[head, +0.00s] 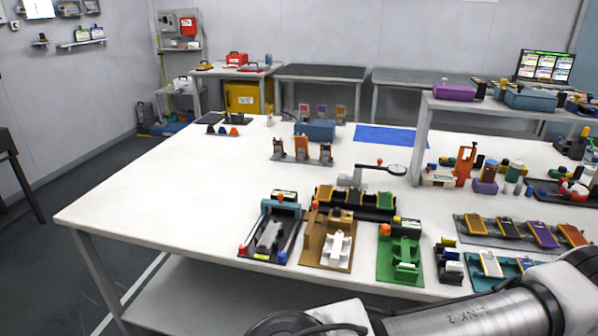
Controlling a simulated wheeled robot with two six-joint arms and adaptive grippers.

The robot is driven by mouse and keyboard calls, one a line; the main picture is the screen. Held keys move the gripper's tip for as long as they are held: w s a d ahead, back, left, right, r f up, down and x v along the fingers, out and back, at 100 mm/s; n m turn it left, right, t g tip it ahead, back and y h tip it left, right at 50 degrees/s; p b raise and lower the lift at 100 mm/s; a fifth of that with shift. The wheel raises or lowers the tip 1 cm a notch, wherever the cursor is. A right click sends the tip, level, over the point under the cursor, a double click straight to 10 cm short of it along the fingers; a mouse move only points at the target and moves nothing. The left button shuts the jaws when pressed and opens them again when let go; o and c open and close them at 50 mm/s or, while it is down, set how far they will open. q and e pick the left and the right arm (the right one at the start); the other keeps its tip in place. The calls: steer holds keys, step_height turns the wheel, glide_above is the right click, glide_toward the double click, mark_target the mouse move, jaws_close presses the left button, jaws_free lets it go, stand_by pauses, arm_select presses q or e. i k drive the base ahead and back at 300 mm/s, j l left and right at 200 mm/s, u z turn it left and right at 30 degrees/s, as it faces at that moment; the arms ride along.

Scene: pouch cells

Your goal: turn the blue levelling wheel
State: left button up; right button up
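A fixture with a black base and a blue crossbar (285,207) stands near the front edge of the white table. A small blue round part (283,257) sits at its front right corner and looks like the blue levelling wheel. A red part (243,250) is at the front left corner and a yellow one (262,257) lies between them. The parts are too small to show their turn position. Neither gripper is in view. Only a grey link of one of my arms shows at the lower right, well apart from the fixture.
A brown fixture (312,251) and a green fixture (385,268) stand to the right in a close row. A black tray (345,208) with coloured blocks is behind them. The table's left part (150,200) is clear. A raised shelf (421,140) crowds the right side.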

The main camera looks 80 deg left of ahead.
mark_target(282, 256)
steer(key=u, duration=2.35)
